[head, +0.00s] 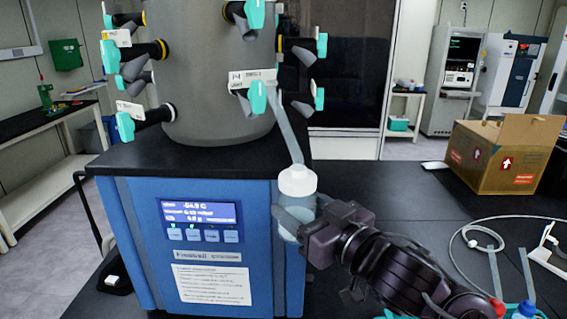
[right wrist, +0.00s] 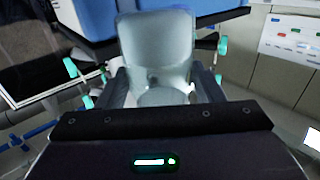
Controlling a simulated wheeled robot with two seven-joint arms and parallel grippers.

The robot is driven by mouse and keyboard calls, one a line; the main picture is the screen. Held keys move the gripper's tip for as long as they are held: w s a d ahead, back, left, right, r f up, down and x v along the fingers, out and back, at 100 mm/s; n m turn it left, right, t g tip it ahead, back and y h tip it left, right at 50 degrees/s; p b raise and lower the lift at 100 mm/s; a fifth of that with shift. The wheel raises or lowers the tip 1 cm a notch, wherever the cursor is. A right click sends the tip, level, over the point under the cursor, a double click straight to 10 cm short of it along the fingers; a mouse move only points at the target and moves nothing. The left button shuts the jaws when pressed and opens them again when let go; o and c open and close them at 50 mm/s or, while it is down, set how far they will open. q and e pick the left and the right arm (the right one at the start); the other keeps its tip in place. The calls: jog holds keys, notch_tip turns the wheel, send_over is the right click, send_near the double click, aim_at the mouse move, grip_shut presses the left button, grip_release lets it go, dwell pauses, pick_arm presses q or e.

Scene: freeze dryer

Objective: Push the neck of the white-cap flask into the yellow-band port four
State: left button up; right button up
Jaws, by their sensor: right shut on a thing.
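The white-cap flask (head: 298,182) is upright in front of the freeze dryer's right front edge in the head view. Its long translucent neck (head: 287,130) slants up and left towards a front port with a teal valve (head: 257,98) and a white label. I cannot tell whether the neck's tip touches that port. My right gripper (head: 294,222) is shut on the flask's body; the right wrist view shows the flask (right wrist: 157,50) between both fingers. Several black ports ring the grey drum, some with yellow bands (head: 164,48). I cannot read which is port four. My left gripper is out of view.
The blue dryer cabinet (head: 255,235) stands close behind the flask. Several teal valves stick out around the drum (head: 205,65). On the black bench, an open cardboard box (head: 500,155), a white tube (head: 455,240) and other neck tubes (head: 495,270) lie at right.

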aim_at(288, 168)
jog(key=r, duration=0.2)
jog(key=shift+w+a+r, duration=0.35)
jog(key=shift+w, duration=0.05)
jog(key=shift+w+r+p, duration=0.2)
jog(key=shift+r+p, duration=0.15)
jog(key=shift+r, duration=0.15)
jog(key=shift+w+a+r, duration=0.15)
jog(key=shift+w+r, duration=0.05)
jog(key=shift+r, duration=0.05)
jog(key=shift+w+a+r, duration=0.5)
jog(key=shift+w+r, duration=0.1)
jog(key=shift+w, duration=0.15)
jog(key=shift+w+a+r+p, duration=0.4)
jog(key=shift+w+r+p, duration=0.4)
jog(key=shift+p, duration=0.15)
jog(key=shift+s, duration=0.1)
jog(key=shift+w+a+r+p, duration=0.3)
jog(key=shift+w+r+p, duration=0.2)
jog(key=shift+p, duration=0.25)
